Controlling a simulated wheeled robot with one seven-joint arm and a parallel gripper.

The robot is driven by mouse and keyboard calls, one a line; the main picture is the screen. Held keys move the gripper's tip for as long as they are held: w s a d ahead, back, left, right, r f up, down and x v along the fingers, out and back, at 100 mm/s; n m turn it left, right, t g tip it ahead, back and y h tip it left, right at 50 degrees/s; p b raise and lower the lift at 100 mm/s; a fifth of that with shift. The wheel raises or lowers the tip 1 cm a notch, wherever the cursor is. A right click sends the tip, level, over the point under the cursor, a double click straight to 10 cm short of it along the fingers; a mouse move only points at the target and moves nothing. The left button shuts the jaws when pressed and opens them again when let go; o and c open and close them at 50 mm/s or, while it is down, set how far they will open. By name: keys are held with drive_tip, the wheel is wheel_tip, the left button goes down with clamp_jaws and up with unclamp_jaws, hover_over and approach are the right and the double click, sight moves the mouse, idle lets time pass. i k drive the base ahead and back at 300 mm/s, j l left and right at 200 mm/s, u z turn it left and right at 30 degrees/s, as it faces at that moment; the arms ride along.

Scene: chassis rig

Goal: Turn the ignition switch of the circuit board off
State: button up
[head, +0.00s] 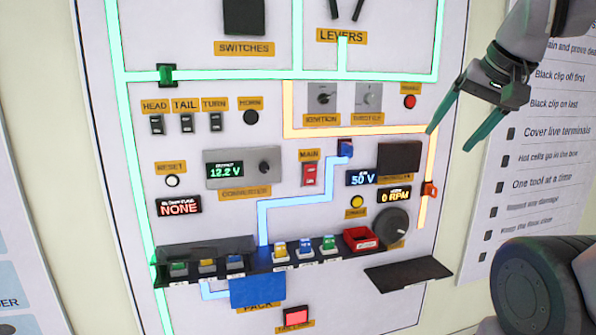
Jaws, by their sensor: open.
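The ignition switch (323,97) is a black rotary knob on a grey plate in the upper middle of the circuit board (290,215), above a yellow IGNITION label (321,119). Its exact pointer position is too small to tell. An orange-yellow lit line runs along the left of and below it. My gripper (458,142) is to the right of the switch, at the board's right edge, apart from it. Its two green fingers are spread and hold nothing.
Toggle switches (186,123) are at left, and a red main switch (311,174) is below. A text poster (545,150) hangs at right.

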sight(323, 98)
drive_tip(key=j+z, duration=0.55)
drive_tip(key=z, duration=0.15)
drive_tip(key=j+z, duration=0.35)
drive_tip(key=i+l, duration=0.05)
